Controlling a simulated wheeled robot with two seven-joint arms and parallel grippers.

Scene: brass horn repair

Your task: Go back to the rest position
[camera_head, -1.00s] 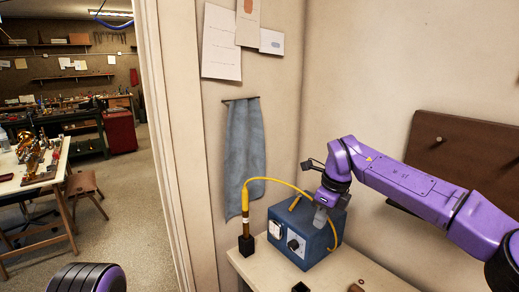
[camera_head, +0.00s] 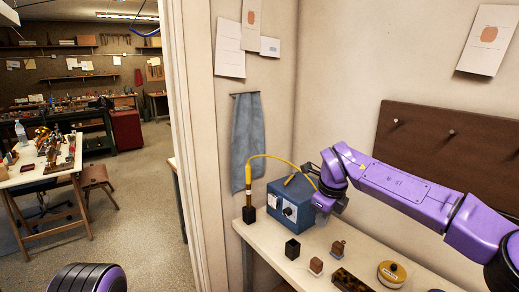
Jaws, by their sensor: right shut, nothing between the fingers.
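My right arm, purple, comes in from the right over the bench. Its gripper (camera_head: 324,208) points down at the right end of the blue box (camera_head: 287,210), partly in front of it. The gripper is shut and looks empty. A yellow cable runs from the box to a yellow-handled tool (camera_head: 248,178), which stands upright in a black holder (camera_head: 249,214) left of the box. My left gripper is out of view; only a rounded purple part of mine shows at the bottom left.
The pale bench (camera_head: 265,238) holds a black cup (camera_head: 292,249), small brown blocks (camera_head: 316,266) and a round yellow tin (camera_head: 391,273). A brown pegboard (camera_head: 440,150) hangs behind my arm. A door frame (camera_head: 185,120) separates this corner from a workshop with open floor (camera_head: 140,215) at left.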

